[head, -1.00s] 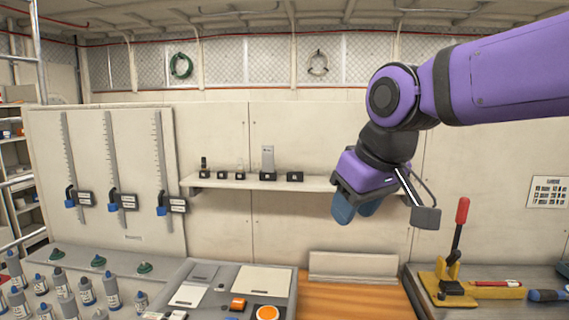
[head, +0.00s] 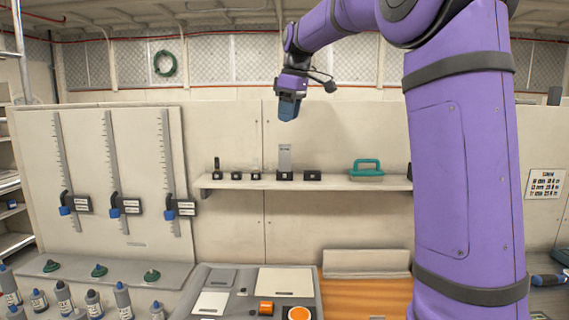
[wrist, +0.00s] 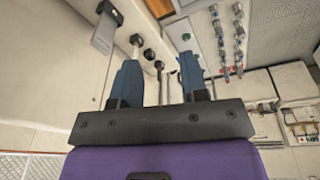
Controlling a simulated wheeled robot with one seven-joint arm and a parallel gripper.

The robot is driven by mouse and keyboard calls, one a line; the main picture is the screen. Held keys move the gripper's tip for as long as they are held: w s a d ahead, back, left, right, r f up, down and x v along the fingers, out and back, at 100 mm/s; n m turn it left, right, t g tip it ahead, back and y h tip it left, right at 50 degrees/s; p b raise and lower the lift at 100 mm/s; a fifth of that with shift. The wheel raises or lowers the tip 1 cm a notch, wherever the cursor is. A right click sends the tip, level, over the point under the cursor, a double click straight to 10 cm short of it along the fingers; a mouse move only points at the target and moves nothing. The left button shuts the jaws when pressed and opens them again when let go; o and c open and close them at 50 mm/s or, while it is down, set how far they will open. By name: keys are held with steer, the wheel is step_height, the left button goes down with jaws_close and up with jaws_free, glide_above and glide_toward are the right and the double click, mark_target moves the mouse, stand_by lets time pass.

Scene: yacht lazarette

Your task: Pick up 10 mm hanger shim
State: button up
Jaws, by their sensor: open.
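Several small black blocks stand in a row on the wall shelf (head: 330,184). One (head: 284,175) holds a tall grey plate (head: 285,155), and the leftmost carries a dark upright piece (head: 217,164). No label is readable, so I cannot tell which of these, if any, is the 10 mm hanger shim. My gripper (head: 288,112) hangs in front of the wall, higher in the picture than the grey plate. In the wrist view its two blue fingers (wrist: 160,72) are apart with nothing held. The grey plate (wrist: 104,30) shows beyond the left finger.
A teal-handled tool (head: 367,169) sits on the shelf's right part. Three sliding gauges (head: 117,202) hang on the left panel. Below are a grey console (head: 255,290) with orange buttons, several bottles (head: 65,298) and a wooden surface (head: 365,292). Open air lies before the shelf.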

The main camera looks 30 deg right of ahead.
mark_target(284, 154)
steer(key=w+d+f+n, duration=0.1)
steer(key=w+d, duration=0.1)
steer(key=w, duration=0.1)
steer(key=w+d+f+n, duration=0.1)
steer(key=w+d, duration=0.2)
steer(key=w, duration=0.1)
steer(key=w+d+f+n+g, duration=0.1)
steer(key=w+d, duration=0.1)
steer(key=w, duration=0.2)
steer(key=shift+w+d+f, duration=0.2)
steer(key=shift+d, duration=0.05)
steer(key=shift+w+f+n, duration=0.1)
steer(key=shift+f+n, duration=0.1)
steer(key=shift+n, duration=0.1)
steer(key=f, duration=0.7)
steer(key=w+a+f, duration=0.1)
steer(key=f, duration=0.2)
steer(key=shift+f, duration=0.2)
steer(key=shift+a, duration=0.1)
jaws_close()
